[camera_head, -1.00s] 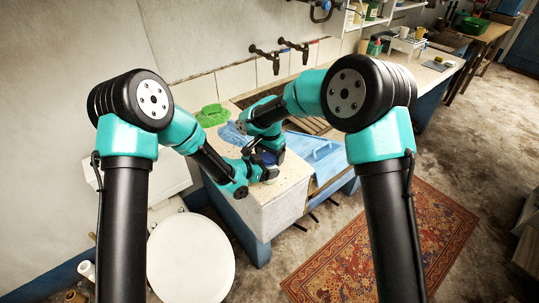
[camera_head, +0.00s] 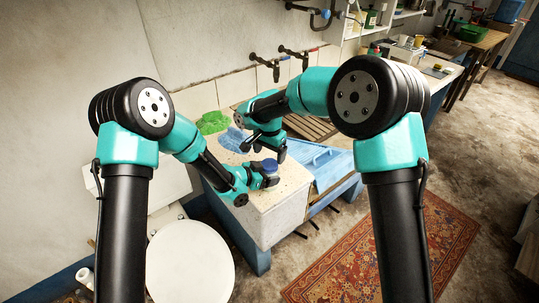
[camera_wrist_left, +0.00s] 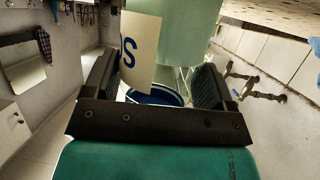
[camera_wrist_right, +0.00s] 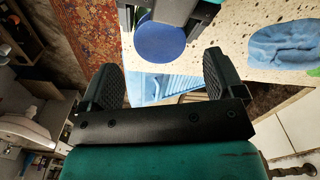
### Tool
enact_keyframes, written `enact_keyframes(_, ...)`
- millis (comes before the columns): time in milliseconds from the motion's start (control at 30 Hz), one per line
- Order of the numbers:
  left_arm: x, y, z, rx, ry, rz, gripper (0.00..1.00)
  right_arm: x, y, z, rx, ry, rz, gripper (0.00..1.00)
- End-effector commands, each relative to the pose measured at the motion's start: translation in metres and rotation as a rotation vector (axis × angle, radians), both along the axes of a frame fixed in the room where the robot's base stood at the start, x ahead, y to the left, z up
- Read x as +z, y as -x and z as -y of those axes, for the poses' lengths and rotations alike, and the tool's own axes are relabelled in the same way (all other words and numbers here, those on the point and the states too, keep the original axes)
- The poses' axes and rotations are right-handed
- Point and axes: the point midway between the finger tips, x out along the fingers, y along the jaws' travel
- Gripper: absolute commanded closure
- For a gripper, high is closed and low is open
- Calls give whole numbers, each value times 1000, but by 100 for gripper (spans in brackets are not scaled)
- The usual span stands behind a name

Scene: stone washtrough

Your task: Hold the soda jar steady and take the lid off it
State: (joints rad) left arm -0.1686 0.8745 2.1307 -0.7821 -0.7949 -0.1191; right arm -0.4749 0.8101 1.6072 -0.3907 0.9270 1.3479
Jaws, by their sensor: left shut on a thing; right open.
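The soda jar (camera_wrist_left: 183,38) has a pale body and a cream label with blue lettering in the left wrist view. Its round blue lid (camera_head: 270,165) appears to be on top of it; the lid also shows from above in the right wrist view (camera_wrist_right: 160,42). My left gripper (camera_head: 267,179) is shut on the jar, with a finger at either side. In the head view the jar's body is mostly hidden by this gripper. My right gripper (camera_head: 265,149) is open and empty, above and behind the lid, and does not touch it.
The jar is at the speckled stone top (camera_head: 275,200) of the trough. A blue cloth (camera_wrist_right: 284,42) and a green cloth (camera_head: 213,122) lie behind. A blue washboard-like panel (camera_head: 325,165) is to the right. Taps (camera_head: 265,63) stick out from the wall.

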Motion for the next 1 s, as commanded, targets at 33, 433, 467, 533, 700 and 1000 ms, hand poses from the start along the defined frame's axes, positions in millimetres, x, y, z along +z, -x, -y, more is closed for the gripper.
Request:
enact_keyframes(33, -1, 0, 0, 0, 0, -1, 88, 0, 0, 0, 0, 0, 0, 12)
enact_keyframes(433, 0, 0, 0, 1, 0, 0, 0, -1, 0, 0, 0, 1, -1, 12)
enact_keyframes(467, 0, 0, 0, 1, 0, 0, 0, -1, 0, 0, -1, 1, -1, 12)
enact_keyframes(533, 0, 0, -1, 1, 0, 0, 0, -1, 0, 0, -1, 1, -1, 12)
enact_keyframes(700, 4, 5, -9, 3, 0, 0, 0, -1, 0, 0, -1, 1, -1, 12)
enact_keyframes(1000, 23, 29, -47, 4, 0, 1, 0, -1, 0, 0, -1, 1, -1, 12)
